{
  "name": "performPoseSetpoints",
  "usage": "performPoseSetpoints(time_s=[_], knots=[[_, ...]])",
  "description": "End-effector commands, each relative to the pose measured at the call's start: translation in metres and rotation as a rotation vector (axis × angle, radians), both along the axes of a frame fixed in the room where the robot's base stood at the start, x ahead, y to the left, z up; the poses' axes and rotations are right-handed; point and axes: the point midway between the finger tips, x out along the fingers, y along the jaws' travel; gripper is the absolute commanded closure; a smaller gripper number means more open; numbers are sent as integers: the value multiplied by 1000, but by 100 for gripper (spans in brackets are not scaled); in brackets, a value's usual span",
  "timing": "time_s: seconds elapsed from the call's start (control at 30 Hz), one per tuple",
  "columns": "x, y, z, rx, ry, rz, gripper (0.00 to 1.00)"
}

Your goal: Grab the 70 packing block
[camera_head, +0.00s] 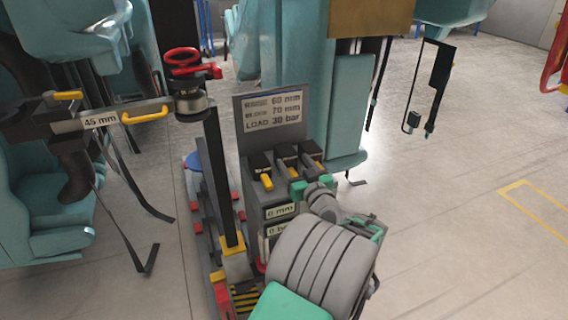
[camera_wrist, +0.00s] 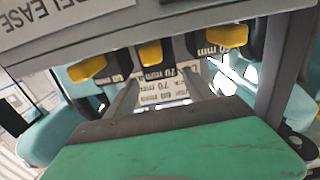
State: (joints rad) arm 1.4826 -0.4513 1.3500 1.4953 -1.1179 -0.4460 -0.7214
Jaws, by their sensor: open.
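Three dark packing blocks with yellow tabs sit side by side in a rack: a left one (camera_head: 262,163), a middle one (camera_head: 287,157) and a right one (camera_head: 311,152). The wrist view shows their tabs, with the middle tab (camera_wrist: 150,53) nearest the line of my fingers. Its label is partly hidden and seems to read 70 mm. The outer labels are only partly readable. My gripper (camera_wrist: 161,88) is open and empty, with its two grey fingers apart and pointing toward the middle block. In the head view my arm hides the fingertips.
A sign (camera_head: 272,112) above the rack reads 60 mm, block 70 mm, load 30 bar. A black post with a red handwheel (camera_head: 182,58) stands left of the rack, beside a bar marked 45 mm (camera_head: 100,121). Teal seats stand around. Open floor (camera_head: 460,190) lies right.

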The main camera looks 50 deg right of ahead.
Motion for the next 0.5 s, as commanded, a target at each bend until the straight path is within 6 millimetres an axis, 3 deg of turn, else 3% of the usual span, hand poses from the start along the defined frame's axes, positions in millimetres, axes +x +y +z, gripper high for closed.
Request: performPoseSetpoints(time_s=[0.27, 0.5], knots=[[41, -23, -1, 1, 2, 7, 38], [44, -27, -1, 3, 2, 2, 38]])
